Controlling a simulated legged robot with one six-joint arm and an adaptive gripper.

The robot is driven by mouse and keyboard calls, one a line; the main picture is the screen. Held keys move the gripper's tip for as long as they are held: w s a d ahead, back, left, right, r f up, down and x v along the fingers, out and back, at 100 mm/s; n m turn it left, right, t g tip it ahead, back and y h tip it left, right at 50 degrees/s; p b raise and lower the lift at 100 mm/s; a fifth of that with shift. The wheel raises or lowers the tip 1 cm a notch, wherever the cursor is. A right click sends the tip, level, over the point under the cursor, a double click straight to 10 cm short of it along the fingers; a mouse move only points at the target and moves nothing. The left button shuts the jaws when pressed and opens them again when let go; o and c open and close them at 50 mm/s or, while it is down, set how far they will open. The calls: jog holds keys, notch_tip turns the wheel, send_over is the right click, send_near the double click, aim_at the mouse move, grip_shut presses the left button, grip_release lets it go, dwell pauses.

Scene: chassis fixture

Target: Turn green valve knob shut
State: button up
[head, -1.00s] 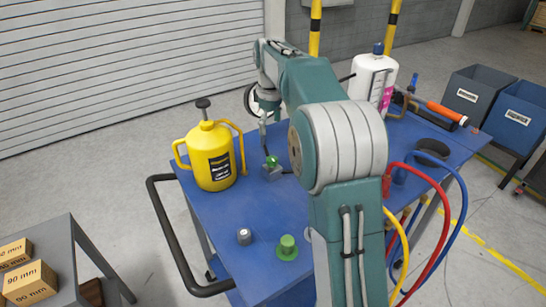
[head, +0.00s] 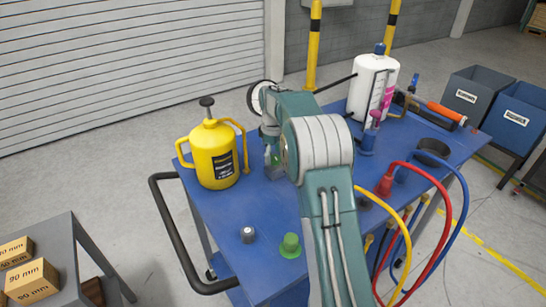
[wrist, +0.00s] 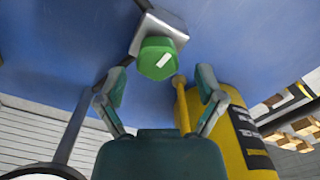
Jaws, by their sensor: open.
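The green valve knob (wrist: 155,62) with a white mark shows in the wrist view. It sits on a grey block (wrist: 147,24) on the blue surface. The white mark lies slanted, rising to the right. My gripper (wrist: 161,80) is open and empty, with one finger to each side just below the knob in the picture; I see no contact. In the head view my arm hides most of the knob, and the grey block (head: 273,173) shows beside the arm.
A yellow jug (head: 213,160) stands close left of the block. A grey knob (head: 248,235) and a green cap-shaped part (head: 290,246) are at the front.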

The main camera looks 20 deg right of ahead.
jog(key=shift+f, duration=0.4)
jog(key=shift+d+f, duration=0.15)
jog(key=shift+d, duration=0.1)
jog(key=c, duration=1.1)
jog(key=shift+a, duration=0.1)
jog(key=shift+c, duration=0.2)
